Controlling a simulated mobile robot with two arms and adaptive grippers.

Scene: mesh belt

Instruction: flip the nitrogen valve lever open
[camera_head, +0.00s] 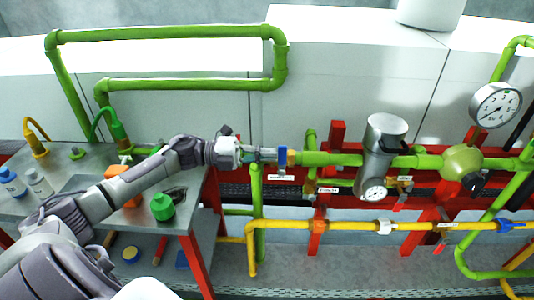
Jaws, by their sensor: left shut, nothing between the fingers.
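My left arm reaches in from the left, and my left gripper (264,154) is shut and empty at the left end of the green pipe run. A blue valve lever (283,157) stands just right of the fingertips, upright across the line of the horizontal green pipe. The fingertips are very close to the lever; I cannot tell whether they touch it. A small white label (282,177) hangs under this lever, too small to read, so I cannot confirm that it says nitrogen. My right gripper is not in view.
A grey cylindrical housing with a gauge (374,193) sits on the green pipe to the right. A yellow pipe (350,225) runs below, with another blue handle (510,225) at far right. A grey bench (85,170) with bottles and a green container (162,207) lies under my left arm.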

